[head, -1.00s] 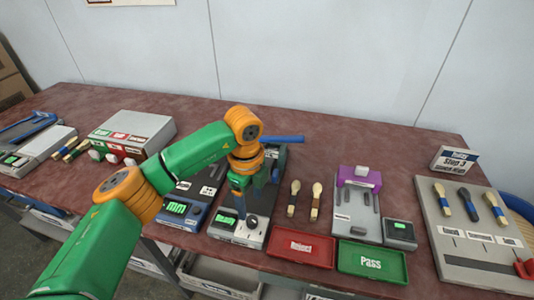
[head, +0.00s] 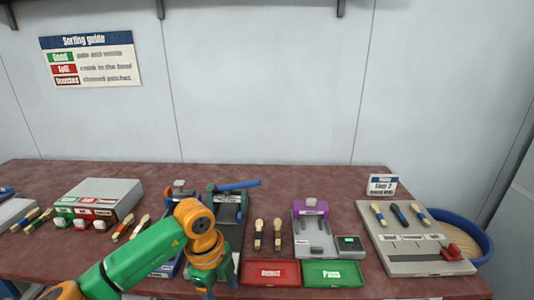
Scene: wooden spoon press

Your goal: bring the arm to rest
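My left arm, green with orange joints, comes in from the lower left. My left gripper (head: 207,284) points down at the front of the press (head: 230,212), which has a blue lever (head: 238,185). The gripper covers the press's front part. Its fingers are small and partly hidden, so I cannot tell whether they are open or whether anything is between them. My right gripper is not in view.
Two wooden spoons (head: 268,234) lie right of the press. A red Reject tray (head: 271,273) and green Pass tray (head: 335,273) sit at the front. A purple-topped fixture (head: 311,207), a spoon board (head: 400,240) and a blue basket (head: 460,235) stand farther right.

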